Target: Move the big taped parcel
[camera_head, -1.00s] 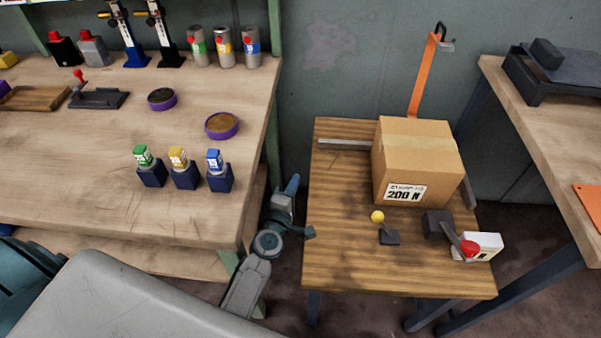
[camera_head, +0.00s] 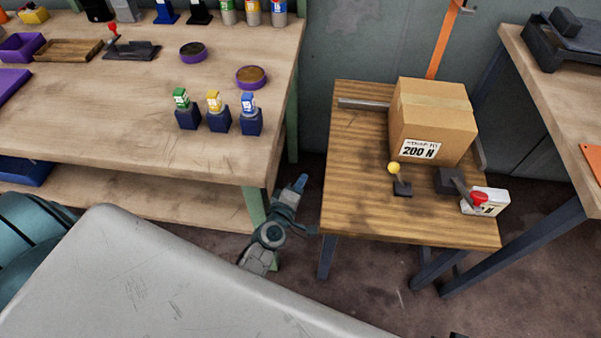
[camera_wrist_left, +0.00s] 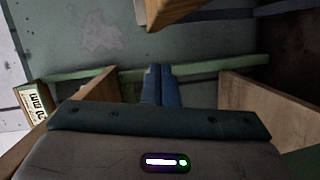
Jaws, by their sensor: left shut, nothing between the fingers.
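The big taped parcel (camera_head: 433,122) is a brown cardboard box with a tan tape strip on top and a "200 N" label on its front. It sits upright on the small wooden table (camera_head: 350,215), towards the back right. My left gripper (camera_head: 301,183) is in the gap between the long workbench and the small table, left of the parcel and apart from it. In the left wrist view its blue fingers (camera_wrist_left: 161,85) are together with nothing between them. My right gripper is not in view.
A yellow-knobbed lever (camera_head: 395,175) and a red-handled device (camera_head: 480,200) stand in front of the parcel. An orange strap (camera_head: 444,45) hangs behind it. The workbench (camera_head: 140,120) holds several small bottles. Another bench (camera_head: 560,95) is at right.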

